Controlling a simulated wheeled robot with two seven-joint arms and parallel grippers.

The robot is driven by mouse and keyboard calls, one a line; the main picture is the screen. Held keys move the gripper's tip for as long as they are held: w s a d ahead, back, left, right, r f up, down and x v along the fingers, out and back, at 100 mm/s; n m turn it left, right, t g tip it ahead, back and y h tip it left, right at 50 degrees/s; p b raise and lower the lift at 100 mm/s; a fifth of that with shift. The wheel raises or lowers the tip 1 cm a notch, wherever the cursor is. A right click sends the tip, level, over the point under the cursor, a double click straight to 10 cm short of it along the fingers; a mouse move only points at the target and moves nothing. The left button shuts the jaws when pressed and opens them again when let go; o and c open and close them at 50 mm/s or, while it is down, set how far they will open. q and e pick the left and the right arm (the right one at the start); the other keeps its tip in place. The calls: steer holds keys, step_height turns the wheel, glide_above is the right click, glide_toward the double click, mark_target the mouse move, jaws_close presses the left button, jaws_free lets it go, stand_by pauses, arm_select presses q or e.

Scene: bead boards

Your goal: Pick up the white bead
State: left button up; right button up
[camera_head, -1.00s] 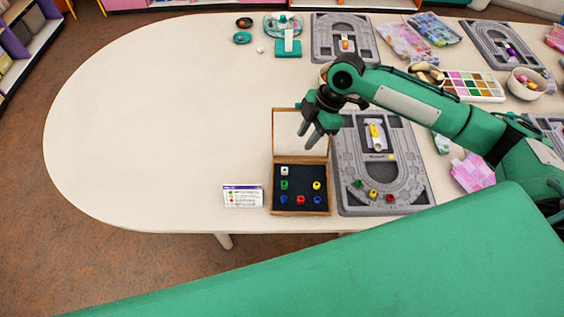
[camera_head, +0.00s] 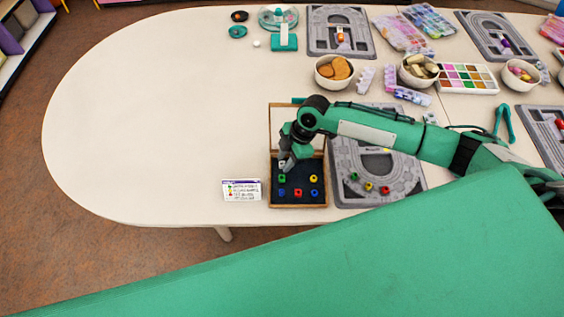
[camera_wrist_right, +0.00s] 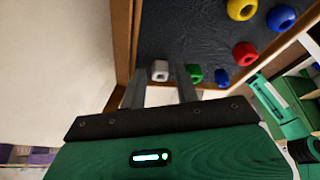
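The white bead (camera_wrist_right: 160,70) lies on the dark floor of the wooden bead box (camera_head: 299,206), in a corner near the wall. In the right wrist view it shows between the fingertips of my right gripper (camera_wrist_right: 161,78), which is open with a gap on each side. In the head view my right gripper (camera_head: 287,164) points down into the box and mostly hides the bead. The green bead (camera_wrist_right: 194,73) sits close beside the finger on the right in the wrist view. My left gripper is not in view.
The box also holds blue (camera_wrist_right: 222,77), red (camera_wrist_right: 245,54) and yellow (camera_wrist_right: 242,9) beads. Its lid stands open behind. A card (camera_head: 242,190) lies left of the box, and a grey bead board (camera_head: 350,195) is right. The table's left side is clear.

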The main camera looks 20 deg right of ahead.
steer(key=shift+a+f, duration=0.1)
steer(key=shift+f, duration=0.1)
jaws_close()
steer(key=shift+r, duration=0.1)
